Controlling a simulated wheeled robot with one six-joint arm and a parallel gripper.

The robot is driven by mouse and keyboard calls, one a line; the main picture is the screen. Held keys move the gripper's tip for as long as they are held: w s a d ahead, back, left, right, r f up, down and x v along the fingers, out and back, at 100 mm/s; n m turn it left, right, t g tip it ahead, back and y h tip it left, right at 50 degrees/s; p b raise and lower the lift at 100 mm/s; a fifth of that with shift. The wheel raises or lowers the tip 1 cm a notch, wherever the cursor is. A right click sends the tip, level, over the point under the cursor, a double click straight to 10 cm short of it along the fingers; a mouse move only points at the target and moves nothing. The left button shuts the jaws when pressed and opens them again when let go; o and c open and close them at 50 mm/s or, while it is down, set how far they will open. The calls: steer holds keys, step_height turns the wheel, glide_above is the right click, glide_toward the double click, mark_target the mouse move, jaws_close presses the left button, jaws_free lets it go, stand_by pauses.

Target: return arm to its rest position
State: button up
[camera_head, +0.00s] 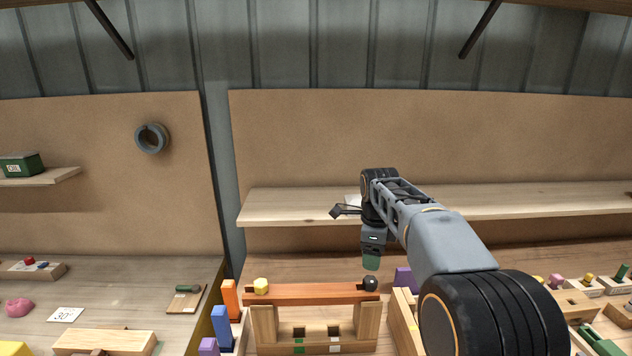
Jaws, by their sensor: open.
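My arm reaches in from the lower right, with large dark joints and a grey link. The bar (315,292) lies across a wooden stand (265,325). The arm hides part of the bench to the right.
Orange (230,299) and blue (221,325) blocks stand left of the wooden stand. A purple block (404,279) is close right of my gripper. A wooden shelf (290,208) runs behind the arm. Small pegged blocks line the right side. A green box (22,165) sits on the left shelf.

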steer(key=s+f+n+t, duration=0.2)
steer(key=s+n, duration=0.9)
steer(key=s+f+n+t, duration=0.2)
steer(key=s+f+n, duration=0.1)
steer(key=s+n, duration=0.8)
steer(key=shift+s+d, duration=0.25)
steer(key=shift+s, duration=0.15)
